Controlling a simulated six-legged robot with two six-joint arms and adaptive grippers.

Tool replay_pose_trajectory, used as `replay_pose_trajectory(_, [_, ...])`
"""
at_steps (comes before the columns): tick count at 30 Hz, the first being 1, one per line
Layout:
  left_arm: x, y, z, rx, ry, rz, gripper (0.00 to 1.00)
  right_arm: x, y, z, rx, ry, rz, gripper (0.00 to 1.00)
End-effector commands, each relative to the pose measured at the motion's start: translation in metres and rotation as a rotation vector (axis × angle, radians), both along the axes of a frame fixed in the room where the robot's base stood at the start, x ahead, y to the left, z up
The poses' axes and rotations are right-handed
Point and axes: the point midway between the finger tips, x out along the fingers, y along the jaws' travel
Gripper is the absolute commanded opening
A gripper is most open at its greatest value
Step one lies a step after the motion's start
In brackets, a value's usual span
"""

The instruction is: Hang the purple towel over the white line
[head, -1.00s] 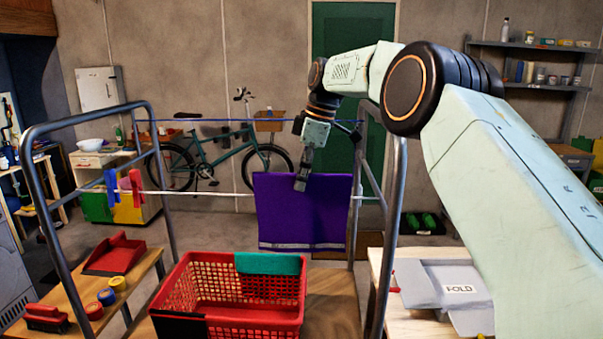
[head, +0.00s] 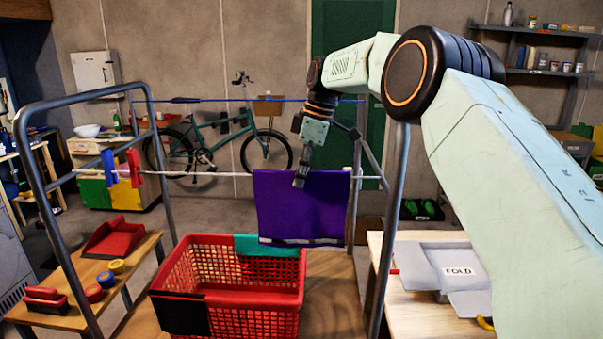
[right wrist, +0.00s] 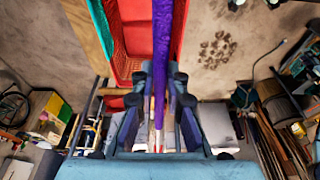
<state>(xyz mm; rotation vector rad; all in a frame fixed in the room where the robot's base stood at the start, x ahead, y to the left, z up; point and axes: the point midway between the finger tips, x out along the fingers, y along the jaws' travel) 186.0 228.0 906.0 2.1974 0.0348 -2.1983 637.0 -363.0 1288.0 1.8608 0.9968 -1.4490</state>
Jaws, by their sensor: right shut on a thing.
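The purple towel (head: 318,215) hangs flat, with a pale stripe near its lower edge. The white line (head: 215,174) runs across the rack and passes out of sight at the towel, showing again on its right. The towel's top edge is slightly above the line's height; I cannot tell whether the towel lies over the line or in front of it. My right gripper (head: 300,180) points down and is shut on the towel's upper middle. In the right wrist view, the towel (right wrist: 161,50) shows edge-on, between the fingers (right wrist: 158,110). My left gripper is not in view.
A blue line (head: 220,100) runs higher behind. Blue (head: 109,168) and red (head: 134,167) pegs sit on the white line at left. A red basket (head: 180,275) with a teal cloth (head: 265,246) stands below. A FOLD board (head: 425,262) lies at right.

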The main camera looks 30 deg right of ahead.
Motion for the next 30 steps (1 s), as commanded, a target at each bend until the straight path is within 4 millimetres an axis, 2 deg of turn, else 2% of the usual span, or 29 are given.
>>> replay_pose_trajectory(1, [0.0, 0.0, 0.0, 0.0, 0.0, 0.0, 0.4, 0.0, 0.0, 0.0, -0.001, -0.001, 0.0, 0.0])
replay_pose_trajectory(2, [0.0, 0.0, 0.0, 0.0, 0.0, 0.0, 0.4, 0.0, 0.0, 0.001, -0.001, -0.001, 0.0, 0.14])
replay_pose_trajectory(11, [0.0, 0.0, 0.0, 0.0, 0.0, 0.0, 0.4, 0.0, 0.0, 0.001, 0.0, 0.0, 0.0, 0.39])
replay_pose_trajectory(21, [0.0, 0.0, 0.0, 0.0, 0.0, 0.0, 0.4, 0.0, -0.001, 0.004, 0.0, -0.001, 0.0, 0.39])
replay_pose_trajectory(30, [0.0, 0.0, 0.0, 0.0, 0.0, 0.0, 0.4, -0.006, -0.011, 0.048, -0.001, -0.003, -0.002, 0.39])
